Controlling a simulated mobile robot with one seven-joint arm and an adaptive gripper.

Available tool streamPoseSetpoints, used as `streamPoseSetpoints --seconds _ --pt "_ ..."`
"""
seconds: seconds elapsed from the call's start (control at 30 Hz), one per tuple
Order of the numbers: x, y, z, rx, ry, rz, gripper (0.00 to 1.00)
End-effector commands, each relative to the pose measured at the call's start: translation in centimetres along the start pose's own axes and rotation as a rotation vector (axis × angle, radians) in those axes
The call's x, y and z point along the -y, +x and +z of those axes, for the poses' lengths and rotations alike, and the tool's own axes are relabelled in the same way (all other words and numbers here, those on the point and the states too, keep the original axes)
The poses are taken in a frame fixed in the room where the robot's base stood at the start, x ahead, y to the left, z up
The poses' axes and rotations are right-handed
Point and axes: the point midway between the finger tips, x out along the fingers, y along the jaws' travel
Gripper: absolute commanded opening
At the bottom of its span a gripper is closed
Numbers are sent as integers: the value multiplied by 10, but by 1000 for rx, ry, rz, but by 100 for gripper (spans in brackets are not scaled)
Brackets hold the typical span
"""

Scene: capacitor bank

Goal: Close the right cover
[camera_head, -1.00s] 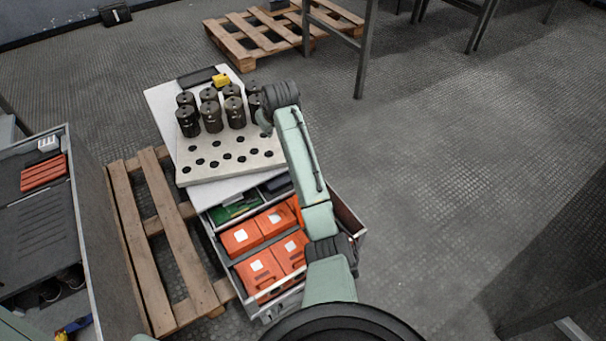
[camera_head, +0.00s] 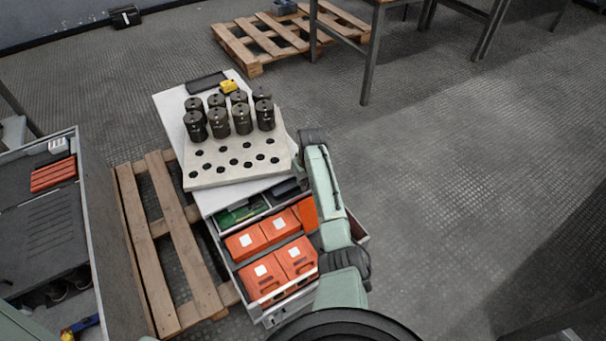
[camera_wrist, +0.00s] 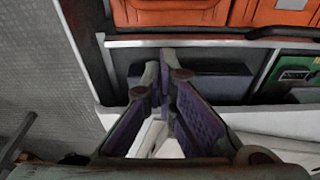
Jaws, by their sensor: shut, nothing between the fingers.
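My gripper (camera_wrist: 166,65) is shut and empty, with its fingertips meeting in the wrist view. It is over the edge of an open drawer, in front of a dark compartment (camera_wrist: 215,84). In the head view my arm reaches to the right side of the drawer unit (camera_head: 270,300); the fingers are mostly hidden there. A white panel (camera_head: 172,112) lies on top at the back, under a plate with holes (camera_head: 205,180). Several dark capacitors (camera_head: 219,124) stand on the plate. I cannot tell which part is the right cover.
Orange boxes (camera_head: 262,278) and a green board (camera_head: 240,213) sit in the drawer. A wooden pallet (camera_head: 155,230) and a grey cabinet (camera_head: 100,235) stand left. Table legs (camera_head: 375,55) and another pallet (camera_head: 262,45) are behind. The floor (camera_head: 470,190) at right is clear.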

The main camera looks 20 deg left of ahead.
Motion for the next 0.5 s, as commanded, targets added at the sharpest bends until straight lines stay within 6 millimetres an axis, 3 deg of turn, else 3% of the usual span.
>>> streamPoseSetpoints --seconds 0.2,0.5 --pt "0 -10 22 -1 2 -1 0" --pt "0 -11 28 -1 1 0 0"
